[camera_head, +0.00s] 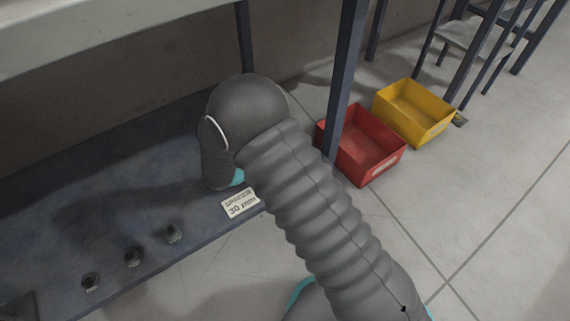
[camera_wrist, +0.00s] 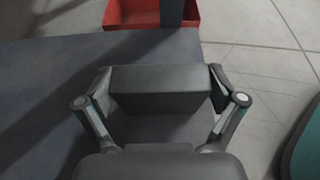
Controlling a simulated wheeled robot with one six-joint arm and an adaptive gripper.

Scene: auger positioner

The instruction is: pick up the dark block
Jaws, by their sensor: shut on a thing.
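The dark block (camera_wrist: 160,90) is a plain dark grey box in the wrist view. It sits between the two fingers of my gripper (camera_wrist: 162,92), which are shut on its left and right ends. The dark shelf surface (camera_wrist: 50,75) lies beneath it; I cannot tell whether the block touches it. In the head view my grey ribbed arm bends down over the shelf's right end. The gripper's fingers and the block are hidden behind the arm there.
A white label (camera_head: 240,203) is on the shelf's front edge. A dark post (camera_head: 345,75) rises near the arm. A red bin (camera_head: 390,164) and a yellow bin (camera_head: 425,132) are on the floor at right.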

